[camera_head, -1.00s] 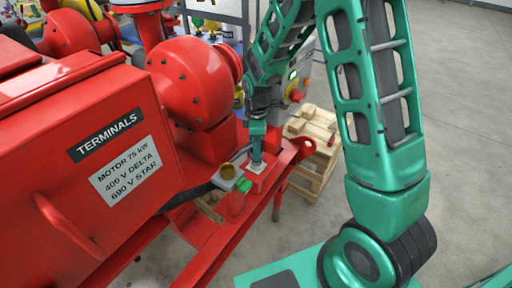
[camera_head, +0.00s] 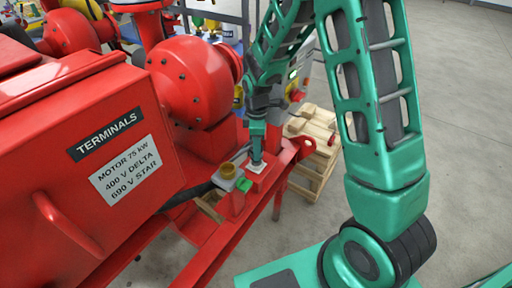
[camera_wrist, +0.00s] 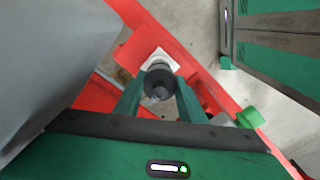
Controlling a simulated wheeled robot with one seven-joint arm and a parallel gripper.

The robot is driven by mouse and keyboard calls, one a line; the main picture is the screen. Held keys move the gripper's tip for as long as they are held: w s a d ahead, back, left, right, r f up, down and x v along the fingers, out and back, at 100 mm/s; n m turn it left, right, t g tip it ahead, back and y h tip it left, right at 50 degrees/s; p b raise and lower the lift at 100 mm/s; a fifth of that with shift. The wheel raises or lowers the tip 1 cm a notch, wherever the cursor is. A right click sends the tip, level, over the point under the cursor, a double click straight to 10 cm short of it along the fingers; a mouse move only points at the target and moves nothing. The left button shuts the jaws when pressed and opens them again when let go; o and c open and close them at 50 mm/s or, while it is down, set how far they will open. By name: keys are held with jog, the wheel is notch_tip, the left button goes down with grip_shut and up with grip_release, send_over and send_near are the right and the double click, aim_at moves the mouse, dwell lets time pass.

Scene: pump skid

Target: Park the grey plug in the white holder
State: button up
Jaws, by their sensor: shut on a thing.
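My gripper (camera_head: 257,145) is shut on the grey plug and points down at the red skid beam. In the wrist view the dark grey plug (camera_wrist: 161,80) sits between my two green fingers. The white holder (camera_wrist: 157,56) is a small square piece on the red metal, right at the plug's far end; it also shows in the head view (camera_head: 256,167) just below my fingertips. The plug covers the middle of the holder, so I cannot tell how deep it sits in it.
A brass-coloured round socket on a grey box (camera_head: 227,171) and a green cap (camera_head: 244,185) stand just left of the holder. The red terminal box (camera_head: 95,150) fills the left. A wooden pallet (camera_head: 316,150) lies behind right. The floor at right is clear.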

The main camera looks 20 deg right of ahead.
jog(key=shift+f, duration=1.6)
dwell(0.3)
jog(key=o, duration=1.2)
jog(key=shift+o, duration=0.2)
jog(key=shift+r, duration=0.1)
notch_tip(320, 180, up, 10)
jog(key=shift+w+r, duration=0.1)
jog(key=shift+r, duration=0.2)
